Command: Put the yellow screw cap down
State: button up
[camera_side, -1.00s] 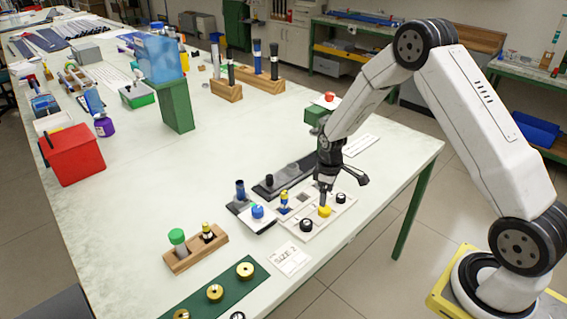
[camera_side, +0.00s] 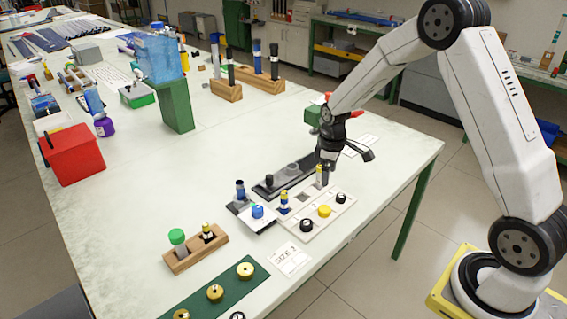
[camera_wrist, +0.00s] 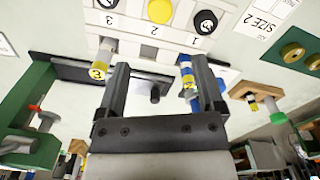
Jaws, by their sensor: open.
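The yellow screw cap (camera_side: 324,211) sits on the white numbered board (camera_side: 318,226), between two black caps. It also shows in the wrist view (camera_wrist: 159,11), at the top, above the mark 2. My gripper (camera_side: 325,172) is open and raised behind the board, apart from the cap. In the wrist view my gripper (camera_wrist: 160,66) has its two fingers wide apart with nothing between them. The cap lies beyond the fingertips.
A rod marked 3 (camera_wrist: 100,61) stands close outside the left finger, and a rod marked 2 (camera_wrist: 188,80) close by the right finger. Black caps (camera_side: 306,225) (camera_side: 341,198) flank the yellow one. A dark rack (camera_side: 277,186) lies behind the board.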

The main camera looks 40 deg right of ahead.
dwell(0.3)
jog(key=s+a+r+m+t, duration=0.1)
jog(key=s+a+r+m, duration=0.1)
jog(key=s+a, duration=0.3)
jog(key=s+a+r+m+t, duration=0.1)
jog(key=s+a+r, duration=0.3)
jog(key=s, duration=0.6)
jog(key=shift+s+a+r+m+t, duration=0.35)
jog(key=shift+a+m, duration=0.35)
jog(key=shift+a, duration=0.55)
